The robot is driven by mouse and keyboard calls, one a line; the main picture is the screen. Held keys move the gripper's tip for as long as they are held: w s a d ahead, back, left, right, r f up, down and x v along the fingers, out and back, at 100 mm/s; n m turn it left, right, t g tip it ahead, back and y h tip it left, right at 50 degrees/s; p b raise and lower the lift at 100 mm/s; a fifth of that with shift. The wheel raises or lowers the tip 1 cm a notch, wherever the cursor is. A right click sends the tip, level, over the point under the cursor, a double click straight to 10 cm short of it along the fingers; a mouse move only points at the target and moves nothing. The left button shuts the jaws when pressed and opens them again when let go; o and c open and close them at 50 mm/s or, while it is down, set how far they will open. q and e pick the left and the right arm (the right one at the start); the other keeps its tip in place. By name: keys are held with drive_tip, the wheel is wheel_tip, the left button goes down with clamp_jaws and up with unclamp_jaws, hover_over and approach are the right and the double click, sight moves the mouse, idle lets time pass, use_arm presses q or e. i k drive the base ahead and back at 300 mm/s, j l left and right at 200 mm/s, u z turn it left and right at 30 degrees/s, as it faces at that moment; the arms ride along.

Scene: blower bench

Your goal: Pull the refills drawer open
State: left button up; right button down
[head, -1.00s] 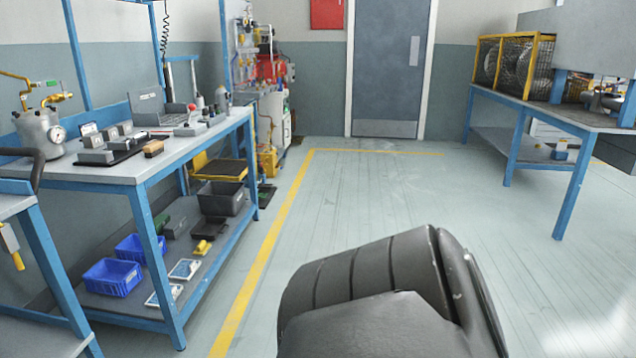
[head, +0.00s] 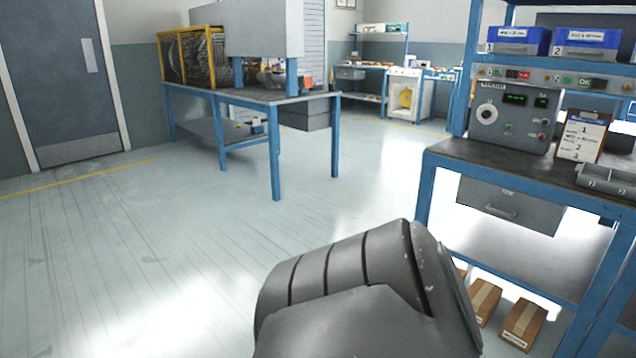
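A grey drawer (head: 510,205) with a bar handle hangs under the dark top of the blue-framed bench at the right. It looks shut. A small label on its front is too small to read, so I cannot tell if it is the refills drawer. Another grey drawer-like box (head: 306,116) hangs under the far bench in the middle. Neither of my grippers shows. A dark grey ribbed part of mine fills the bottom centre, apart from the drawer in the picture.
The right bench (head: 450,150) carries a control box (head: 512,117), a clipboard (head: 582,136) and blue bins (head: 518,41) above. Cardboard boxes (head: 523,322) lie below. The far bench (head: 250,97) holds a yellow-framed cage (head: 190,58). The floor (head: 140,240) at left and centre is clear.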

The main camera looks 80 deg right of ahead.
sight(543, 216)
drive_tip(key=z, duration=3.5)
